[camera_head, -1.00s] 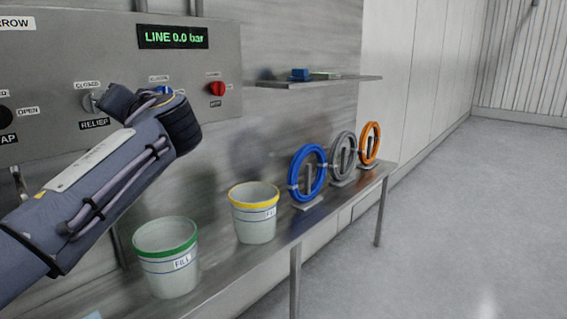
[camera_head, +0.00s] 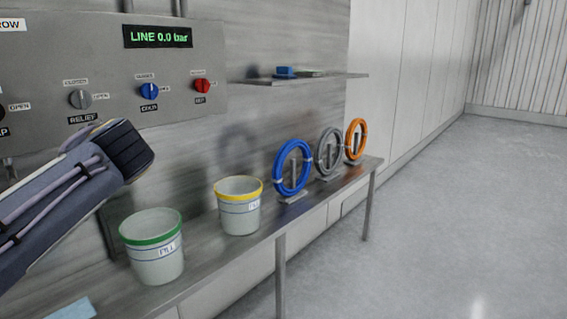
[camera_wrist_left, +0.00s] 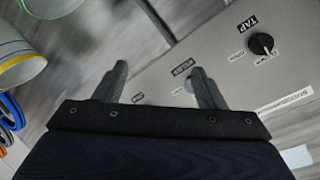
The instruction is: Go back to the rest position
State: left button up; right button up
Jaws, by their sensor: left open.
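My left arm comes in from the left in the head view, in front of the lower part of the grey control panel (camera_head: 60,60). Its dark wrist end (camera_head: 130,150) is above and left of the green-rimmed bucket (camera_head: 157,260); the fingers are hidden there. In the left wrist view my left gripper (camera_wrist_left: 160,82) is open, with its two fingers apart and nothing between them. The panel also shows in the left wrist view (camera_wrist_left: 225,45), with a black tap knob (camera_wrist_left: 261,44) and the grey relief knob partly behind a finger. My right gripper is not in view.
The relief knob (camera_head: 80,99), blue knob (camera_head: 149,91) and red knob (camera_head: 202,86) sit under a display (camera_head: 158,37) reading 0.0 bar. A yellow-rimmed bucket (camera_head: 239,215) and blue (camera_head: 292,168), grey (camera_head: 328,150) and orange (camera_head: 356,138) rings stand on the bench. Floor at right is clear.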

pick_arm(q)
jog(key=s+d+f+g+h, duration=0.1)
jog(key=s+f+g+h, duration=0.2)
jog(key=s+f+h, duration=0.85)
jog(key=s+d+f+n+g+h, duration=0.1)
jog(key=s+d+f, duration=0.5)
jog(key=s+f, duration=0.35)
jog(key=s+d+f+n+g+h, duration=0.1)
jog(key=s+d+f, duration=0.6)
jog(key=f, duration=0.4)
notch_tip(320, 180, up, 25)
jog(key=s+p, duration=0.1)
jog(key=p, duration=2.4)
jog(key=shift+s, duration=0.4)
jog(key=shift+d+r, duration=0.1)
